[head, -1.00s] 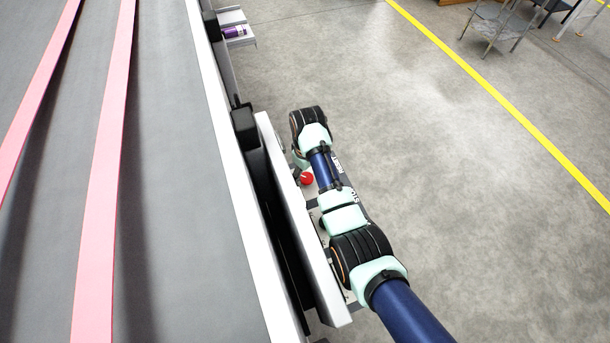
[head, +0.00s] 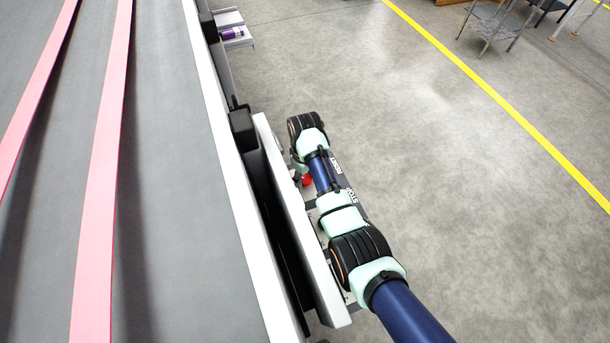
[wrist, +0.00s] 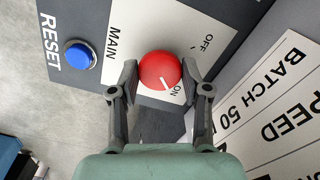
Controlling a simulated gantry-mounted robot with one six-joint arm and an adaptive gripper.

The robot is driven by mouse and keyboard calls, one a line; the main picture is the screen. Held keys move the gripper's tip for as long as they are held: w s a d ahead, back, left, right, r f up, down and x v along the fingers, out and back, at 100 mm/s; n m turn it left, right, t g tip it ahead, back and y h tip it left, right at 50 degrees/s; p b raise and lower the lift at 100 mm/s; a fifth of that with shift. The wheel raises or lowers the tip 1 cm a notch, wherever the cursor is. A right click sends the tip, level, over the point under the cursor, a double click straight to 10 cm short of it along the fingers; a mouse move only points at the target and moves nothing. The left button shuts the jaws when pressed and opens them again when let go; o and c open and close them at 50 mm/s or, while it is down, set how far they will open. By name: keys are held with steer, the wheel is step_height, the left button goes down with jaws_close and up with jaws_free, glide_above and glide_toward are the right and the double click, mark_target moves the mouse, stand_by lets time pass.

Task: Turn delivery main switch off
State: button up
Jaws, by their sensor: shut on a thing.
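The main switch (wrist: 160,71) is a round red knob with a white pointer line, on a light plate marked MAIN, OFF and ON. In the wrist view its pointer line is turned toward the ON label. My gripper (wrist: 160,82) has one finger on each side of the knob and is shut on it.
A blue RESET button (wrist: 80,55) sits left of the switch. A white panel with BATCH 50 and SPEED lettering (wrist: 280,110) is at the right. In the head view the grey conveyor (head: 170,200) with pink belts lies left of my arm; open floor lies right.

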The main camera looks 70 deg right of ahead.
mark_target(305, 178)
steer(key=n+p, duration=0.2)
steer(key=n, duration=0.2)
steer(key=shift+r, duration=0.15)
steer(key=n+p, duration=0.2)
steer(key=n, duration=0.2)
steer(key=n+p, duration=0.1)
steer(key=n, duration=0.8)
steer(key=shift+n+p, duration=0.3)
steer(key=shift+p, duration=0.05)
stand_by(0.4)
steer(key=o, duration=1.1)
steer(key=shift+o, duration=0.2)
step_height(305, 178, up, 12)
